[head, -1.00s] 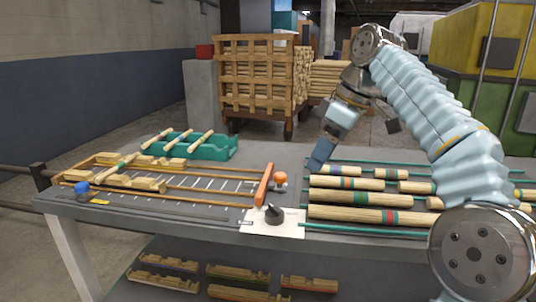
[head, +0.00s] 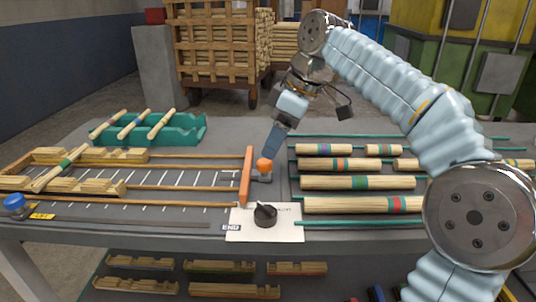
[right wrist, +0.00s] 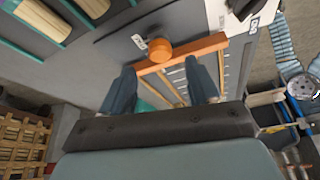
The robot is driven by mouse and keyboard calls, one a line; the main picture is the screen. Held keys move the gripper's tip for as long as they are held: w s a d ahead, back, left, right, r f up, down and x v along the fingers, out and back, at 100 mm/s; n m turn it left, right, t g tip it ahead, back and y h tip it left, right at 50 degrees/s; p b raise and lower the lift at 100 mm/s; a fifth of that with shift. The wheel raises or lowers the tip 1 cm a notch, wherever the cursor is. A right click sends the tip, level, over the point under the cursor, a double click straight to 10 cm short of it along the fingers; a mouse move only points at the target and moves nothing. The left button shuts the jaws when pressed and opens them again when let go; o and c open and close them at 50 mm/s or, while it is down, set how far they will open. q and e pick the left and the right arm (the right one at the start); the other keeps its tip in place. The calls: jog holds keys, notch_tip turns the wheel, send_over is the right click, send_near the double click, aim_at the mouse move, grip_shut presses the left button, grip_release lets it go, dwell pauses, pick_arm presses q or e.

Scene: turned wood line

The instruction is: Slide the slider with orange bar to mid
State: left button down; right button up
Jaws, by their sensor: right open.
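The slider's orange bar (head: 246,178) stands across the right end of a scale of white tick marks (head: 190,180). An orange knob (head: 264,165) sits on its right side. My right gripper (head: 269,152) points down at the knob from behind, its fingertips close to it. In the right wrist view, the open fingers (right wrist: 160,78) reach toward the orange bar (right wrist: 192,50), with the knob (right wrist: 159,50) just beyond. I cannot tell whether a finger touches the bar. My left gripper is out of view.
A black dial (head: 265,214) on a white plate (head: 285,228) stands in front of the slider. Striped wooden rods (head: 358,182) lie between green rails on the right. Notched wooden blocks and a rod (head: 60,168) lie at the left end. A teal rack (head: 180,130) stands behind.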

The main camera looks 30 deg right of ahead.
aim_at(265, 161)
jog(key=shift+x, duration=2.3)
grip_shut()
